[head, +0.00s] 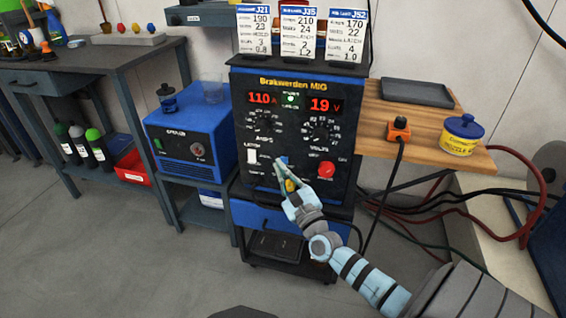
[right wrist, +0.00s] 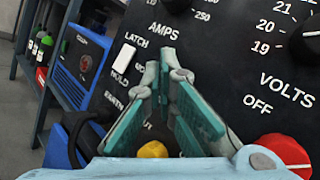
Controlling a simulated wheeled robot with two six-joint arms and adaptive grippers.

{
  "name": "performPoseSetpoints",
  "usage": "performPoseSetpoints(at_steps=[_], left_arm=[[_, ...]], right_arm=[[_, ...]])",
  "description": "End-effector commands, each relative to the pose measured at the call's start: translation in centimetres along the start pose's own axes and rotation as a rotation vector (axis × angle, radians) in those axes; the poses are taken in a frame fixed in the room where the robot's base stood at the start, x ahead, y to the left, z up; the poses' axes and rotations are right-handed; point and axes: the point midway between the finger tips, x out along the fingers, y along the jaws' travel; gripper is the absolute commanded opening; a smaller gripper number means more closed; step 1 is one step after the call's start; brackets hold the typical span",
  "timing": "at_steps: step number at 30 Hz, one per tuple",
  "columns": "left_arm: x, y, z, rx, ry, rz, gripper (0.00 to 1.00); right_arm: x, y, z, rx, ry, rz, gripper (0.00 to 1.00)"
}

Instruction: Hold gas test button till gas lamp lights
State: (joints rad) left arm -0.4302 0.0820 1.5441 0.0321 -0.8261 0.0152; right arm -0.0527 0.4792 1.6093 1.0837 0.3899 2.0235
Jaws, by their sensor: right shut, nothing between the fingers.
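The welder (head: 292,130), marked Brakwerden MIG, has a black front panel with red displays, dials, a white switch (head: 252,156) and a red knob (head: 326,170). My right gripper (head: 280,170) is shut and empty, its tips at the lower panel between switch and knob. A small blue patch (head: 284,160) shows at the tips; I cannot tell whether it is the gas test button, or whether the tips touch it. In the right wrist view the shut fingers (right wrist: 166,62) hide that part of the panel. A small lamp (head: 290,99) between the displays looks pale green; its label is unreadable. My left gripper is out of view.
A blue unit (head: 188,140) stands left of the welder. A wooden shelf (head: 440,128) on the right holds an orange plug (head: 398,130) and a yellow tub (head: 461,138). Cables hang below it. Cards (head: 304,33) stand on top. Floor at front left is clear.

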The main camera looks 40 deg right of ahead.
Motion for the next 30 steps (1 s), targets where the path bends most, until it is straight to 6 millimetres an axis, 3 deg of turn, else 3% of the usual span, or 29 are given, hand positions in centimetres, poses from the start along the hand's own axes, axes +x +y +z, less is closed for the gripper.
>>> performPoseSetpoints(at_steps=[30], left_arm=[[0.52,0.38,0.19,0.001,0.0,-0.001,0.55]], right_arm=[[0.79,-0.43,-0.49,0.0,0.0,0.0,0.0]])
